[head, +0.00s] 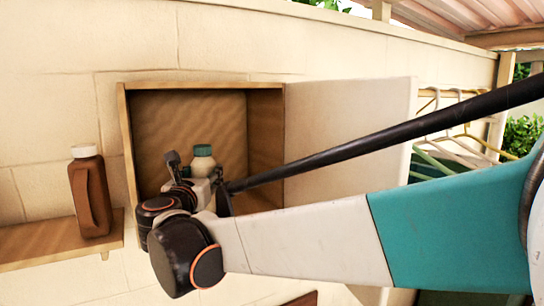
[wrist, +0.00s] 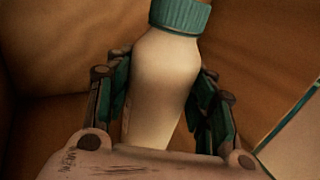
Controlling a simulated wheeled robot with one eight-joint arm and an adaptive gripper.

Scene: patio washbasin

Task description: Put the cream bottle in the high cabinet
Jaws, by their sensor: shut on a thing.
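The cream bottle (wrist: 160,75) has a teal cap (wrist: 181,14) and fills the middle of the wrist view, between the two fingers. My gripper (wrist: 162,90) is shut on its body. In the head view the bottle (head: 202,164) shows above my gripper (head: 199,184), in front of the cabinet's interior. The high cabinet (head: 122,150) is an open wooden box on the wall, with its pale door (head: 350,120) swung open to the right. My wrist covers the cabinet's lower front, so I cannot tell whether the bottle touches its floor.
A brown bottle (head: 90,195) with a white cap stands on a wooden shelf (head: 40,250) left of the cabinet. Several hangers (head: 460,145) hang at the right, beyond the door. The upper part of the cabinet is empty.

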